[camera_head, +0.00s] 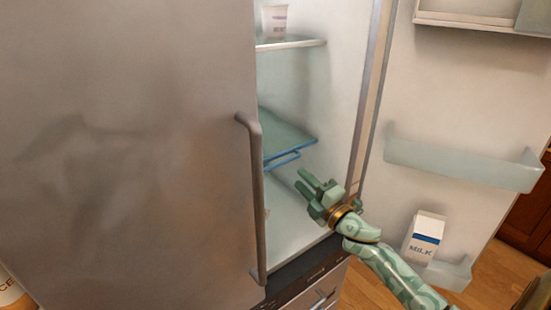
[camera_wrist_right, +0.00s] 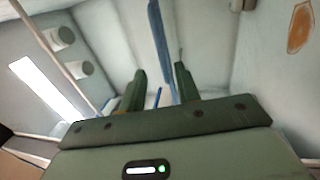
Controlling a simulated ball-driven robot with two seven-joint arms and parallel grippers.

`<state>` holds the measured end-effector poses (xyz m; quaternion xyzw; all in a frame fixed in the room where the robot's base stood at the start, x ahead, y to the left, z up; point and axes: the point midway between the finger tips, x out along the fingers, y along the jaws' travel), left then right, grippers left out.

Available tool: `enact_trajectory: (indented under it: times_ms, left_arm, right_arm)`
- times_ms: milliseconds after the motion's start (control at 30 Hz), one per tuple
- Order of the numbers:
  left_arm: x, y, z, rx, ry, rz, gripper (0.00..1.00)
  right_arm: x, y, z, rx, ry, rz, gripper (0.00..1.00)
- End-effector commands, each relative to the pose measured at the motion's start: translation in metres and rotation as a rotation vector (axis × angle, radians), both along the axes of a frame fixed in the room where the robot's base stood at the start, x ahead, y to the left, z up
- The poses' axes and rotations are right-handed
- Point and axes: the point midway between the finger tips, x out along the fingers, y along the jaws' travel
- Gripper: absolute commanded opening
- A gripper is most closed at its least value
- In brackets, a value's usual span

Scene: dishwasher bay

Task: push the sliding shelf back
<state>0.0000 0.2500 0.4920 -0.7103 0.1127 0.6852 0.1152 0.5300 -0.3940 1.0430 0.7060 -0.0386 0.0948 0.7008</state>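The sliding shelf (camera_head: 288,138) is a glass shelf with a blue front edge and a blue handle bar (camera_head: 284,159), inside the fridge at middle height. In the right wrist view its blue edge (camera_wrist_right: 158,35) runs upright ahead of the fingers. My right gripper (camera_head: 304,179) is in the fridge opening, just below and to the right of the handle bar. Its two fingers are apart with nothing held between them, as the right wrist view (camera_wrist_right: 160,78) also shows. I cannot tell whether a finger touches the shelf. My left gripper is not in view.
A closed steel door (camera_head: 130,150) with a long handle (camera_head: 256,200) covers the left. The open fridge door (camera_head: 440,100) stands at right, with a milk carton (camera_head: 424,238) in its lower bin. A cup (camera_head: 275,22) stands on the upper shelf (camera_head: 290,44).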

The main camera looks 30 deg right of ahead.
Motion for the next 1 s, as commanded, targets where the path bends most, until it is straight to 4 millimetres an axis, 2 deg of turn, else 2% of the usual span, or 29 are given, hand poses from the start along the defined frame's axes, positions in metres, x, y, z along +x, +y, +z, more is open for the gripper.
enact_trajectory:
  times_ms: [33,200,400,600,867,1000]
  left_arm:
    - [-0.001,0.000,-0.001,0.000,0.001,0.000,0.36]
    - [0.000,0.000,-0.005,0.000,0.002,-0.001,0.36]
    - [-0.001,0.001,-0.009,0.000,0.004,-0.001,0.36]
    - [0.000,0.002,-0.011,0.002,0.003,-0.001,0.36]
    - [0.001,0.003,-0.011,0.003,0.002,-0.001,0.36]
    - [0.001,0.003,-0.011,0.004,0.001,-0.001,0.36]
  right_arm:
    - [0.015,0.001,0.003,-0.001,-0.003,0.000,0.32]
    - [0.057,0.004,0.011,0.001,-0.002,-0.002,0.32]
    - [0.093,0.007,0.016,0.001,0.001,-0.001,0.32]
    - [0.108,0.008,0.019,0.002,0.002,-0.001,0.32]
    - [0.109,0.008,0.020,0.002,0.002,-0.001,0.32]
    - [0.109,0.008,0.020,0.002,0.001,-0.001,0.00]
